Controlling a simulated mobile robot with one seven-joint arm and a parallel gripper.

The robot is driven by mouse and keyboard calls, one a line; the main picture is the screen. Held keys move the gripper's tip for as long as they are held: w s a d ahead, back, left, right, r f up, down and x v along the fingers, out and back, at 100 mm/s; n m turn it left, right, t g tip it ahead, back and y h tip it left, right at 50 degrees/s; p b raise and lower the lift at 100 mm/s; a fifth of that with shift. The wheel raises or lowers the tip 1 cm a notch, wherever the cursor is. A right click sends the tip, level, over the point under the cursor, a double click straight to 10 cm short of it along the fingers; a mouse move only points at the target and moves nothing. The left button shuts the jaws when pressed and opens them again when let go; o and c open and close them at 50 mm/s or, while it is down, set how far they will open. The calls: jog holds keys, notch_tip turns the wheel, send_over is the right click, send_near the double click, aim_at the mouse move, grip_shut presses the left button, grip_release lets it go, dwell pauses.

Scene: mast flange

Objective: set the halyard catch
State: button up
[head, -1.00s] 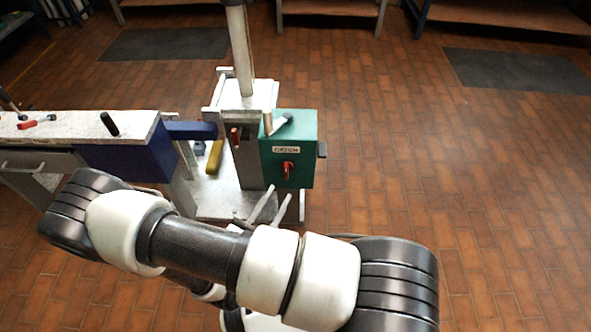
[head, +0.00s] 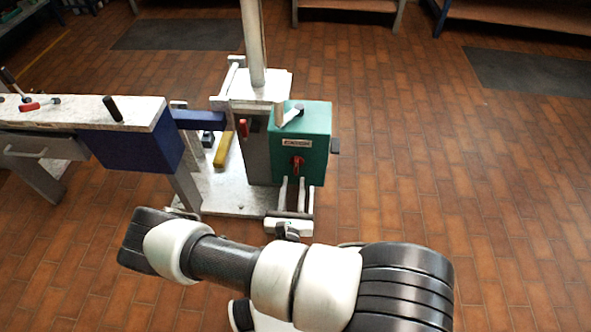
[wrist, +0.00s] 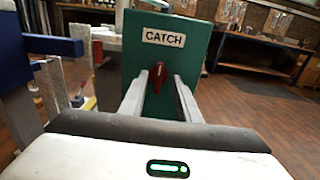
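A green box (head: 317,134) labelled CATCH is fixed to the mast stand. A red catch handle (head: 297,165) sits on its front face below the label, and it also shows in the wrist view (wrist: 158,76), standing roughly upright. My gripper (head: 291,182) is in front of the box with its two fingers spread. In the wrist view the open fingers (wrist: 158,84) reach toward the box, one on each side of the red handle. I cannot tell whether they touch the box. Nothing is held between them.
The pale mast (head: 253,45) rises behind the box from a metal stand. A bench (head: 75,112) with a blue side and loose tools stands at the left. A yellow object (head: 222,149) lies on the stand's base plate. The tiled floor at the right is clear.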

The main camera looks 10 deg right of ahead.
aim_at(296, 164)
jog(key=b+x, duration=0.1)
jog(key=x, duration=0.6)
grip_shut()
